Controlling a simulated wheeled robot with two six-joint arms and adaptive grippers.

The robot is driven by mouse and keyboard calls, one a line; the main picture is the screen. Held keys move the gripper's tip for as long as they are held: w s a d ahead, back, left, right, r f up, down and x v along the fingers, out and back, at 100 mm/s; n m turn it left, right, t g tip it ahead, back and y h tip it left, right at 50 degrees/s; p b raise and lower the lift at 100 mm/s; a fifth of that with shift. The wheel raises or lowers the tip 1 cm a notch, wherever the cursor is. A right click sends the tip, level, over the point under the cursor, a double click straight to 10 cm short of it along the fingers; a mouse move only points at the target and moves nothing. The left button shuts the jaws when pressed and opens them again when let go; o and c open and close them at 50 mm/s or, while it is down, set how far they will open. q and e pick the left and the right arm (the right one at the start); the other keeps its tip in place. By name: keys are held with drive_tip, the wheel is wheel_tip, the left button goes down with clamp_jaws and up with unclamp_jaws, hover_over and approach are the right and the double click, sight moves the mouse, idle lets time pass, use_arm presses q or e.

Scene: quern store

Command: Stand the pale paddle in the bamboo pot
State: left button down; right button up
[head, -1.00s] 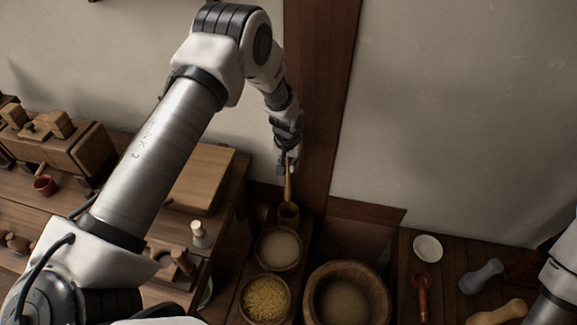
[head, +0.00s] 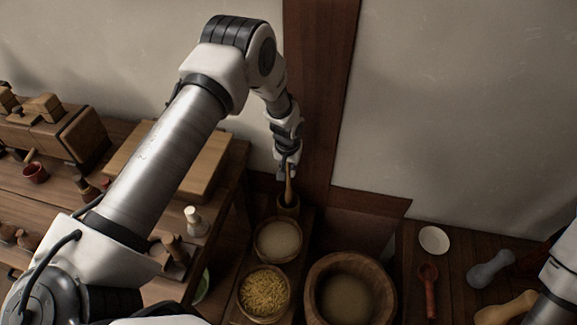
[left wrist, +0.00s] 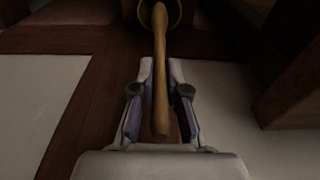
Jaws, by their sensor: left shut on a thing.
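The pale paddle (head: 289,188) is a slim wooden stick, roughly upright. My left gripper (head: 286,172) is shut on its upper part. The paddle's lower end reaches into the mouth of the bamboo pot (head: 289,208), a small brown cylinder, and is hidden there. In the left wrist view the paddle (left wrist: 160,60) runs between the fingers of my left gripper (left wrist: 160,95) toward the pot's rim (left wrist: 178,14) at the top edge. Whether the paddle touches the pot's bottom cannot be seen. My right gripper is out of view.
A bowl of pale grain (head: 278,240) stands just in front of the pot, with a bowl of yellow pieces (head: 264,292) nearer. A large wooden tub (head: 384,291) is to the right. A dark wooden post (head: 318,100) rises behind. A cluttered table (head: 47,200) lies left.

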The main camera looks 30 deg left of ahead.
sight(288, 179)
use_arm(q)
drive_tip(key=shift+f+b, duration=1.55)
drive_tip(key=shift+f, duration=1.1)
drive_tip(key=c, duration=1.1)
unclamp_jaws()
drive_tip(key=shift+r, duration=0.15)
wheel_tip(288, 179, up, 12)
drive_tip(key=s, duration=0.1)
drive_tip(key=shift+s+d, duration=0.2)
drive_tip(key=shift+d, duration=0.05)
drive_tip(key=shift+f, duration=0.2)
